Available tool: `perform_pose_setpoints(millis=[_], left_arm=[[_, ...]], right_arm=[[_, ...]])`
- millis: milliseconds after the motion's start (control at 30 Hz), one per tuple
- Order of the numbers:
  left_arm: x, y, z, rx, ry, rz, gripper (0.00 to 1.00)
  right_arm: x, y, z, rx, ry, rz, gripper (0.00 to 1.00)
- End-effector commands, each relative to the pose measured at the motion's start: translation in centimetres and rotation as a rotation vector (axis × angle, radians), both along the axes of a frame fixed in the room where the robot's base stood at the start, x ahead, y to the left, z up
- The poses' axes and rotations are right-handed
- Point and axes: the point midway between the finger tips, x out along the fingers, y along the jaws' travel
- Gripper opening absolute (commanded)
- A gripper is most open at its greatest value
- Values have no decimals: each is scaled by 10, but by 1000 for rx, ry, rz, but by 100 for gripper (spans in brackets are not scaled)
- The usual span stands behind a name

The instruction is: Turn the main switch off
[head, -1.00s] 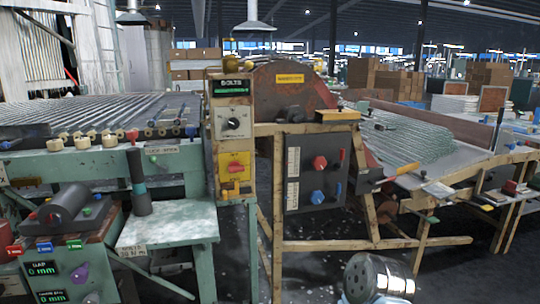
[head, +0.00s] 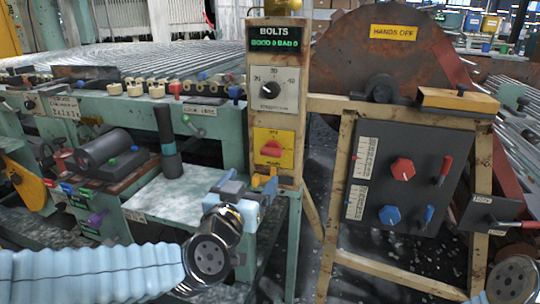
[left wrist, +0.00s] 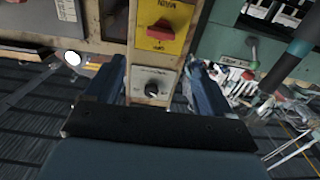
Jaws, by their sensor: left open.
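The main switch is a red handle (head: 271,149) on a yellow plate (head: 287,160), low on the front of the wooden post. The handle lies roughly level. My left gripper (head: 248,188) is open, with its blue fingers in front of the post, below and slightly left of the switch in the head view. In the left wrist view the post is upside down. The red handle (left wrist: 160,29) shows at the top, beyond the open fingers (left wrist: 158,88), with a black dial knob between them in the picture. I see no contact with the switch. My right gripper is out of view.
Above the switch are the dial panel (head: 272,89) and the BOLTS display (head: 274,38). A grey box (head: 405,185) with red and blue knobs hangs at right. A green bench (head: 170,195) stands left.

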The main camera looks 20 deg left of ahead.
Motion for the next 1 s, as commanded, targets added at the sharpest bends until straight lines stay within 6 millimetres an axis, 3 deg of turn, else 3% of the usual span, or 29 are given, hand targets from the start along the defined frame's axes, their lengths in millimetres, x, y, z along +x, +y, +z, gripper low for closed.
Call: perform_pose_setpoints(millis=[533, 733, 1000], left_arm=[[112, -4, -2, 2, 4, -1, 83], [129, -5, -1, 1, 3, -2, 83], [131, -5, -1, 1, 3, -2, 83]], right_arm=[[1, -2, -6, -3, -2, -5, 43], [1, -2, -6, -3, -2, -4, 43], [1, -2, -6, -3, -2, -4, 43]])
